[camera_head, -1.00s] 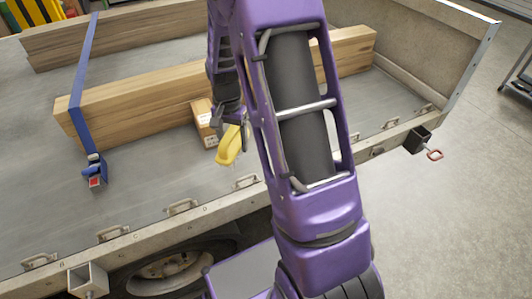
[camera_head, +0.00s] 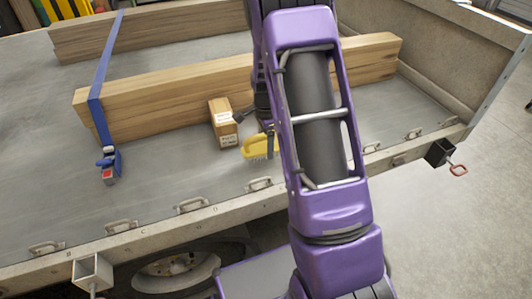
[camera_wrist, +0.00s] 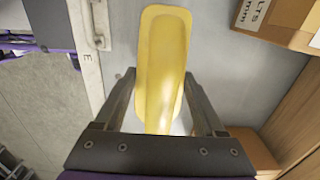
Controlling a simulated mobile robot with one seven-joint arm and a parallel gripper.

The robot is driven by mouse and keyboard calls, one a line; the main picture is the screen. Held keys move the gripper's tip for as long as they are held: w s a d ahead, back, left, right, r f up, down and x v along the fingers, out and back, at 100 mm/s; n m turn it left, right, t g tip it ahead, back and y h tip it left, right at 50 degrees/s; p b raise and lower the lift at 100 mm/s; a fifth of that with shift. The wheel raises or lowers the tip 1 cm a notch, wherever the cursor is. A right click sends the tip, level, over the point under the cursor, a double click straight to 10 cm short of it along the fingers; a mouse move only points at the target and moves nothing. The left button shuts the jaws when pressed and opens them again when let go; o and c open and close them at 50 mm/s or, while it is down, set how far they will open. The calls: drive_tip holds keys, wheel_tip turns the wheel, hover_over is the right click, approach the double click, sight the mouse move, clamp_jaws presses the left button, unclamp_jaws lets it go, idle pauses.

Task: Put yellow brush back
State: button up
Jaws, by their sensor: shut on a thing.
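The yellow brush (camera_head: 259,148) is above the trailer bed in the head view, with its bristles facing down. Part of it is hidden behind my arm. In the wrist view its long yellow back (camera_wrist: 162,50) lies between my two fingers. My gripper (camera_wrist: 160,84) is shut on the brush. In the head view my gripper (camera_head: 268,128) shows only partly beside my purple arm. I cannot tell the exact gap between bristles and bed.
A small cardboard box (camera_head: 223,125) stands left of the brush, in front of a long timber beam (camera_head: 170,98). A blue strap (camera_head: 104,75) crosses the beams. The trailer's side rail (camera_head: 160,221) carries metal handles. Bare bed (camera_head: 160,175) lies left of the box.

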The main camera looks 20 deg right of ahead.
drive_tip(key=shift+f, duration=1.55)
drive_tip(key=shift+f, duration=0.1)
drive_tip(key=shift+f+b, duration=0.15)
drive_tip(key=shift+b, duration=0.2)
drive_tip(key=o, duration=1.3)
wheel_tip(320, 180, up, 12)
drive_tip(key=shift+r+p, duration=0.25)
drive_tip(key=shift+p, duration=0.9)
